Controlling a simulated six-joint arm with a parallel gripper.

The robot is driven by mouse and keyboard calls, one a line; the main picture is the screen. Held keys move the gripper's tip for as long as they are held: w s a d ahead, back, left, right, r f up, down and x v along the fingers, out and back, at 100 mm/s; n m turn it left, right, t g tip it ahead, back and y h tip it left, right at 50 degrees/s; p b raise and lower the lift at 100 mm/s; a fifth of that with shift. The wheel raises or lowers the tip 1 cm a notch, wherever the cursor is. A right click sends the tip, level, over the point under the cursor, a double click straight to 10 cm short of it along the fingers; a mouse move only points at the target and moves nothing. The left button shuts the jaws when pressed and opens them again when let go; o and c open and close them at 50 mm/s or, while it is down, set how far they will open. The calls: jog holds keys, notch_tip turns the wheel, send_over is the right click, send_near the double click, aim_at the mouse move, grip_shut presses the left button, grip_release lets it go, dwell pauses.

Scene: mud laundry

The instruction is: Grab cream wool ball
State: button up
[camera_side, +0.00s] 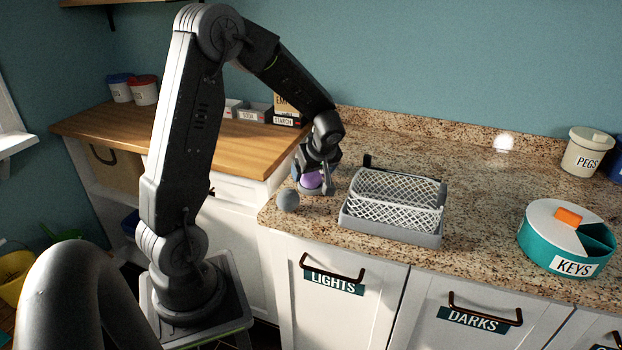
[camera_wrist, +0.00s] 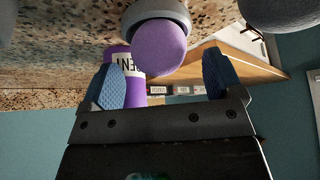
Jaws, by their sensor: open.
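No ball that looks clearly cream shows in either view. A purple ball (camera_side: 311,181) sits at the counter's left end, under my gripper (camera_side: 314,176). In the wrist view the purple ball (camera_wrist: 158,47) rests against a grey ring-shaped holder (camera_wrist: 153,12). My gripper (camera_wrist: 160,66) is open there, its blue finger pads on either side of the ball's near edge; I cannot tell whether they touch it. A grey ball (camera_side: 288,200) lies on the counter just left of the gripper. A rounded grey shape (camera_wrist: 278,12) shows at the wrist view's top right.
A grey mesh-lidded basket (camera_side: 393,208) stands right of the gripper. A teal round KEYS box (camera_side: 566,236) and a PEGS tub (camera_side: 586,152) are farther right. A purple labelled container (camera_wrist: 120,58) shows behind the ball. Speckled counter (camera_side: 480,190) lies clear between basket and KEYS box.

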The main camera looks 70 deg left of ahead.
jog(key=shift+x, duration=1.25)
jog(key=shift+r, duration=0.1)
jog(key=c, duration=1)
jog(key=shift+r, duration=0.1)
